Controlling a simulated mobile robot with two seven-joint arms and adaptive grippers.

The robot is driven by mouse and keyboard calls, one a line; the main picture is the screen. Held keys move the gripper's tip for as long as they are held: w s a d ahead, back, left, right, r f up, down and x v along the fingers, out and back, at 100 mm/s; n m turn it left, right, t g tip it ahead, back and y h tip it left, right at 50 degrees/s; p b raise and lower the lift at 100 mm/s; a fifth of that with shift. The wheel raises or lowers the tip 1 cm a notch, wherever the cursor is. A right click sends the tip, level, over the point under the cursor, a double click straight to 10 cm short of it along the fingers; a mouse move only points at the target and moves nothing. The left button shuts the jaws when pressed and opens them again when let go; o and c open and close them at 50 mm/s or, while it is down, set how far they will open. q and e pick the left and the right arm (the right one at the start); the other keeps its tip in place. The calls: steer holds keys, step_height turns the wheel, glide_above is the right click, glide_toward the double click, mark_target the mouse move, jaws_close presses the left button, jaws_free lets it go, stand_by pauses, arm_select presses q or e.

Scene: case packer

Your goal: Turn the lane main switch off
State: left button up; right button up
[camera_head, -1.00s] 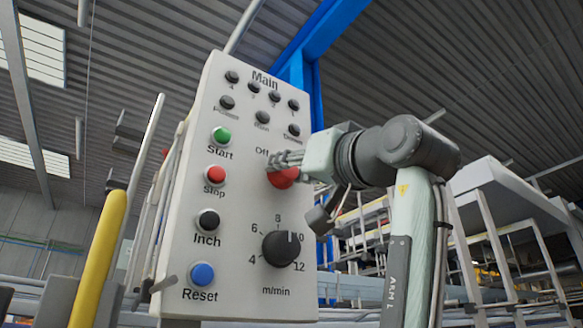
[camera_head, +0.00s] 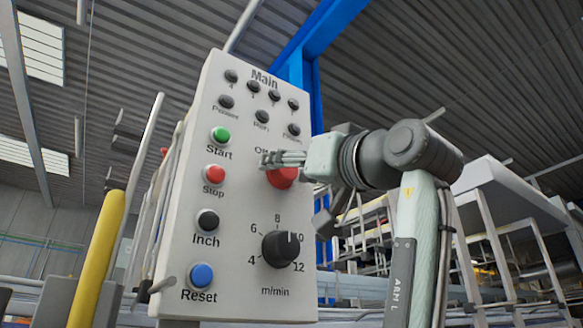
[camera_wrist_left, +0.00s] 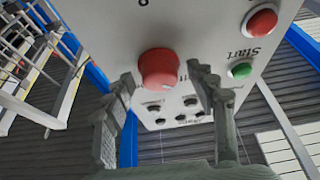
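Contact cannot be told. My right gripper is not in view.
The panel also carries a green Start button (camera_head: 221,135), a red Stop button (camera_head: 215,174), a black Inch button (camera_head: 207,220), a blue Reset button (camera_head: 202,275) and a black speed dial (camera_head: 281,249). A yellow post (camera_head: 97,260) stands left of the panel.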

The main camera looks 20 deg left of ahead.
arm_select(q)
steer(key=shift+s+d+f, duration=0.1)
steer(key=v, duration=1.2)
stand_by(0.4)
